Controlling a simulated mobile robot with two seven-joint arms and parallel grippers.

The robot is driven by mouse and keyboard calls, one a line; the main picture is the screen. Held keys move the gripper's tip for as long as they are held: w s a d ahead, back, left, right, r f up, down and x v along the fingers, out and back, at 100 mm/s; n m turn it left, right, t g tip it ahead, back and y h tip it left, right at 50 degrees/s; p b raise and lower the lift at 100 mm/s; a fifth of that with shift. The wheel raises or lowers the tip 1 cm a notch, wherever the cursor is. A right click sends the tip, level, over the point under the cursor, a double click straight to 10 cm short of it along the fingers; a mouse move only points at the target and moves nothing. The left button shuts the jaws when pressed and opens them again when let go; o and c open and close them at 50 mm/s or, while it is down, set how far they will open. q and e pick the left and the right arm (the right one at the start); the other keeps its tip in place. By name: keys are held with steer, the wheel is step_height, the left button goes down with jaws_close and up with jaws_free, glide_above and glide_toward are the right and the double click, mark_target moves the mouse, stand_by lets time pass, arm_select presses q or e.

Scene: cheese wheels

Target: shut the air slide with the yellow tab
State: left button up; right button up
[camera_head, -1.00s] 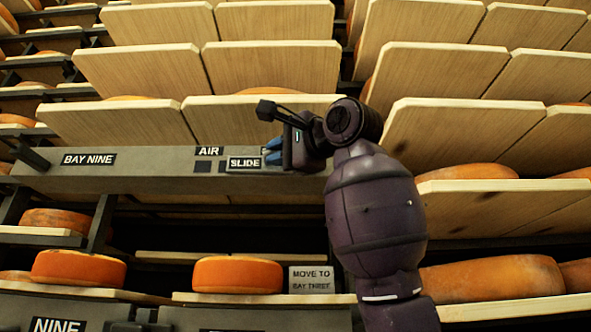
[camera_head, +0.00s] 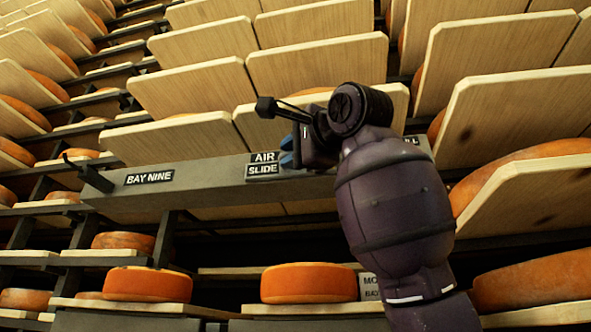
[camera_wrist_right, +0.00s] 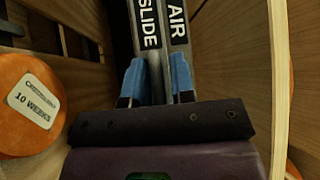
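The air slide is on the grey bar of bay nine (camera_head: 215,180). Its SLIDE plate (camera_head: 263,169) sits directly below the AIR plate (camera_head: 264,157); the dark openings under AIR are not visible. My right gripper (camera_head: 288,151) is at the bar, just right of these plates. In the right wrist view its two blue fingertips (camera_wrist_right: 157,78) stand a little apart, with part of the grey bar showing between them. The yellow tab is not visible, so I cannot tell whether the fingers hold it. My left gripper is out of view.
Tilted wooden boards (camera_head: 315,65) crowd close above the bar. Below it, orange cheese wheels (camera_head: 309,284) stand on shelves, one beside a partly hidden sign (camera_head: 371,287). A dark handle-like part (camera_head: 88,175) stands out at the bar's left end.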

steer(key=shift+o, duration=1.2)
steer(key=shift+a, duration=0.2)
steer(key=shift+d, duration=0.1)
steer(key=shift+d+f, duration=0.1)
steer(key=b+v, duration=0.3)
steer(key=v, duration=0.7)
steer(key=shift+s, duration=0.3)
